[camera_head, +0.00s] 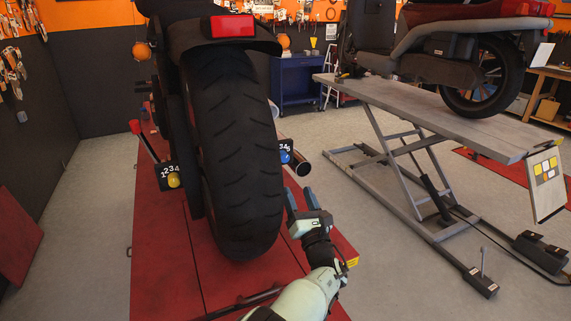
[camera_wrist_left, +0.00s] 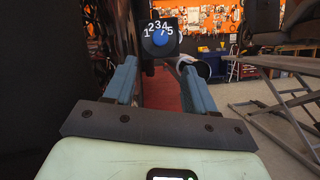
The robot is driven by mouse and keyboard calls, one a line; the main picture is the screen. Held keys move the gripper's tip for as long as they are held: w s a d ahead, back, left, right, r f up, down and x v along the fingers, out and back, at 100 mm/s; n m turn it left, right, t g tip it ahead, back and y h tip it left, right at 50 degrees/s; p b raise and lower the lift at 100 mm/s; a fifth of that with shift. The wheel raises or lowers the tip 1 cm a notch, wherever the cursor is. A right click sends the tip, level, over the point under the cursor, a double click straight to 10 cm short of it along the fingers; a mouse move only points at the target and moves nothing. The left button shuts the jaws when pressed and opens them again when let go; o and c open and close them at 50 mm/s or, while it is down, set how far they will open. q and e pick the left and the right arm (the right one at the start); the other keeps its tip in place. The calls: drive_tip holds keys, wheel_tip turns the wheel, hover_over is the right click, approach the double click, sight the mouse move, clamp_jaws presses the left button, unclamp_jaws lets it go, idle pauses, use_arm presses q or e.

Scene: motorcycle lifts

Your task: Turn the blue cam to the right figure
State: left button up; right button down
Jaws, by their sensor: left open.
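The blue cam (camera_head: 285,157) sits on a small black plate right of the motorcycle's rear tyre. In the left wrist view the blue cam (camera_wrist_left: 160,37) is a round knob below an arc of white figures 1 to 5 on the black plate (camera_wrist_left: 170,50). Which figure it points at I cannot tell. My left gripper (camera_head: 300,196) is open and empty, in front of and a little below the cam, apart from it. In the left wrist view its two blue fingers (camera_wrist_left: 159,68) stand either side, with the cam beyond and above the gap. My right gripper is not in view.
A yellow cam (camera_head: 173,180) on a similar numbered plate is left of the rear tyre (camera_head: 238,150). A grey lift (camera_head: 450,120) bearing another motorcycle stands at right, with clear floor between.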

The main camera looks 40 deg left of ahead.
sight(285, 161)
use_arm(q)
drive_tip(key=p+x, duration=0.1)
drive_tip(key=x, duration=1)
drive_tip(key=shift+a+f, duration=0.1)
clamp_jaws()
